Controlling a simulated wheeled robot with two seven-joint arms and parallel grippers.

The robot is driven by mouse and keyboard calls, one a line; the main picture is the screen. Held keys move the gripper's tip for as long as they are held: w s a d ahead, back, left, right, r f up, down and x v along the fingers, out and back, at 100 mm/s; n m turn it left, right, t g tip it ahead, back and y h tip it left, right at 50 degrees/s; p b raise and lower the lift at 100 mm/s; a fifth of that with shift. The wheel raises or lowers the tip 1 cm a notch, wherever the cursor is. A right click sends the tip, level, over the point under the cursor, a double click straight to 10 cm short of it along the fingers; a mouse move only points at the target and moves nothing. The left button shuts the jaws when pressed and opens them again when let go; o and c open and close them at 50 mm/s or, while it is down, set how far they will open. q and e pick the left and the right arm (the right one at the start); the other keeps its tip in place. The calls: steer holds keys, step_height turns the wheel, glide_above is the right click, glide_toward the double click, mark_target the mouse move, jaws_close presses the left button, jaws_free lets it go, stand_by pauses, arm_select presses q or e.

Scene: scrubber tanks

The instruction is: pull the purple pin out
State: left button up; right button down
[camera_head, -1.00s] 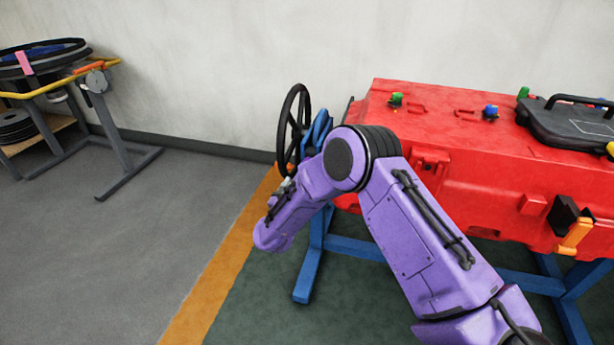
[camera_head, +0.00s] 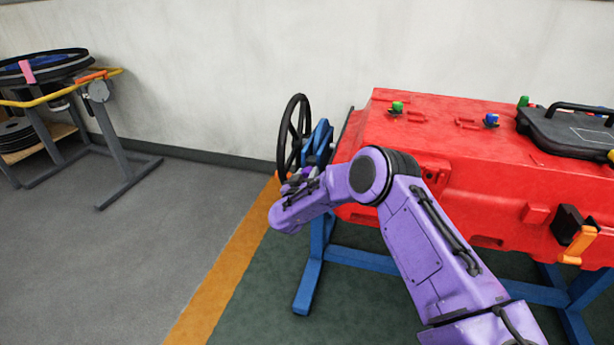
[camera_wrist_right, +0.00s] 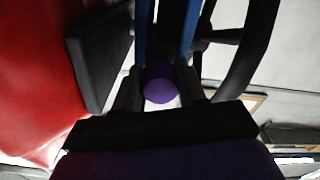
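The purple pin's round head (camera_wrist_right: 159,84) shows in the right wrist view, between the two fingers of my right gripper (camera_wrist_right: 160,88). The fingers stand apart on either side of it, with narrow gaps; contact is not clear. The pin's shaft is hidden. In the head view my right gripper (camera_head: 304,178) is beside the black handwheel (camera_head: 293,136) and the blue bracket (camera_head: 318,143), at the left end of the red tank (camera_head: 470,150). The pin cannot be made out there. My left gripper is not in view.
The tank stands on a blue frame (camera_head: 345,255). A black lid (camera_head: 570,130) and an orange lever (camera_head: 578,245) are at its right. A grey cart with a yellow rail (camera_head: 45,98) stands far left. The floor between is clear.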

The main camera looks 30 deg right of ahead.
steer(key=shift+s+a+p, duration=0.15)
steer(key=shift+a+p, duration=0.1)
steer(key=shift+p, duration=0.05)
steer(key=p+v, duration=0.2)
steer(key=v, duration=0.1)
steer(key=shift+s+a, duration=0.25)
steer(key=shift+s+f, duration=0.1)
steer(key=shift+f, duration=0.2)
steer(key=c, duration=0.9)
jaws_free()
steer(key=shift+a, duration=0.1)
steer(key=shift+c, duration=0.2)
steer(key=o, duration=0.3)
steer(key=shift+r, duration=0.2)
steer(key=v, duration=1)
steer(key=shift+s+a+p, duration=0.15)
steer(key=shift+s+p, duration=0.1)
steer(key=shift+p, duration=0.1)
